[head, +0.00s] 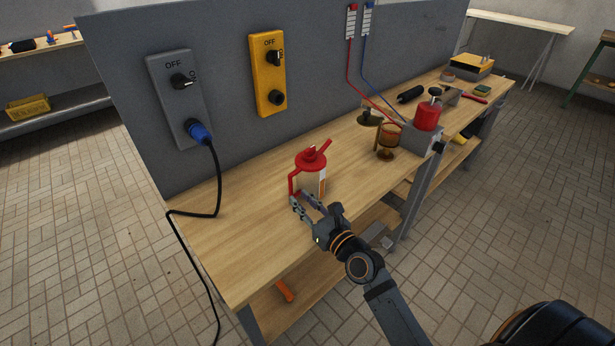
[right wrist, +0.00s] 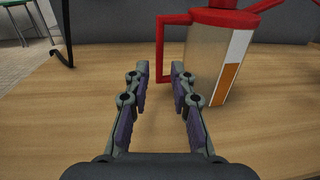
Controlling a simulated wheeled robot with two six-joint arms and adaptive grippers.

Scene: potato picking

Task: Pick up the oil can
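The oil can (head: 312,180) stands upright on the wooden workbench (head: 240,235). It has a red lid, spout and handle, and a pale body with a white and orange label. My right gripper (head: 303,203) is at the can's near side, low by its handle. In the right wrist view the oil can (right wrist: 215,55) is right of centre, its red handle on the left side facing the gap between the fingers. The right gripper (right wrist: 158,75) is open and empty, its right finger close to the can's body; I cannot tell if they touch. My left gripper is not in view.
A grey switch panel (head: 177,85) with a plugged black cable (head: 217,185) and a yellow panel (head: 267,75) are on the wall behind. An amber glass item (head: 389,135) and a grey-red device (head: 425,125) stand to the right. Bench left of the can is clear.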

